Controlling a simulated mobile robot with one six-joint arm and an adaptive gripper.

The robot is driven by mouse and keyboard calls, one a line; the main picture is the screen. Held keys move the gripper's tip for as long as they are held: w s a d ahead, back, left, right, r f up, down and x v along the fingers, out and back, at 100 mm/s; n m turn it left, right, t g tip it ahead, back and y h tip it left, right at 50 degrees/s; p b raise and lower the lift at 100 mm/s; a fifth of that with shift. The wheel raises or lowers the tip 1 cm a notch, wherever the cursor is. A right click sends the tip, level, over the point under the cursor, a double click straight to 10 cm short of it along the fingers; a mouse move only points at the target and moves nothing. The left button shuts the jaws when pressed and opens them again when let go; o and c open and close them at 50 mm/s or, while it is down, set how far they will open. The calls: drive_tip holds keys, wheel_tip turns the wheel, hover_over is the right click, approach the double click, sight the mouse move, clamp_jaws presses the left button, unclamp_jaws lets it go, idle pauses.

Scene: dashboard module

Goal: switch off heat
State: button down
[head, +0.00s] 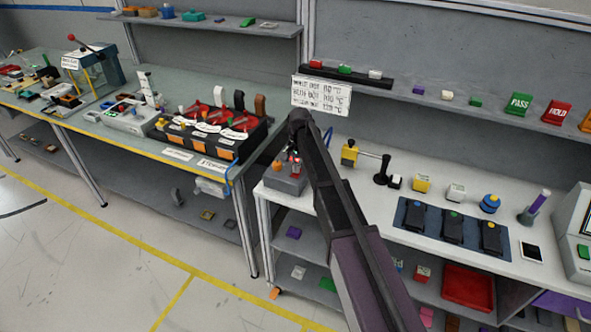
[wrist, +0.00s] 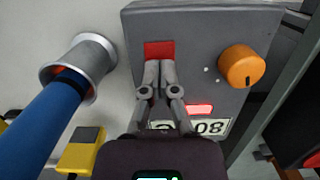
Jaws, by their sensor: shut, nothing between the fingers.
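A grey control box (head: 287,184) stands at the left end of the right-hand bench. In the wrist view its face (wrist: 205,20) carries a red switch (wrist: 159,50), an orange knob (wrist: 242,66) with a dark pointer mark, a bright red light (wrist: 200,109) and a display (wrist: 211,127) reading 80. My gripper (wrist: 159,66) is shut and empty, its fingertips at the lower edge of the red switch and covering part of it. I cannot tell whether they touch it. In the head view my arm largely hides the gripper and the box's right side.
A blue cylinder (wrist: 45,125) in a grey metal collar (wrist: 97,62) is left of the box in the wrist view, with a yellow block (wrist: 84,150) below. In the head view, a white sign (head: 321,95) stands behind my arm and a black post (head: 383,170) to its right.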

sight(295, 177)
drive_tip(key=shift+w+d, duration=0.15)
drive_tip(key=shift+w, duration=0.15)
drive_tip(key=shift+r, duration=0.25)
drive_tip(key=r+p, duration=0.2)
drive_tip(key=p, duration=0.1)
drive_tip(key=shift+s+r, duration=0.2)
drive_tip(key=shift+r, duration=0.1)
wheel_tip(295, 177, up, 11)
drive_tip(key=s+p, duration=0.2)
drive_tip(key=p, duration=0.9)
drive_tip(key=shift+a, duration=0.45)
drive_tip(key=shift+s+f, duration=0.1)
drive_tip(key=shift+f, duration=0.05)
drive_tip(key=s+d+f+n+b, duration=0.2)
drive_tip(key=s+d+f+b, duration=0.2)
drive_tip(key=s+d, duration=0.7)
drive_tip(key=s+d+f+n+t+b, duration=0.1)
drive_tip(key=s+d+f+n+b, duration=0.1)
drive_tip(key=s+d, duration=0.9)
drive_tip(key=s+f+b, duration=0.1)
drive_tip(key=s, duration=0.2)
drive_tip(key=shift+d+f+t+h+b, duration=0.3)
drive_tip(key=shift+d+f+b, duration=0.05)
drive_tip(key=shift+b, duration=0.05)
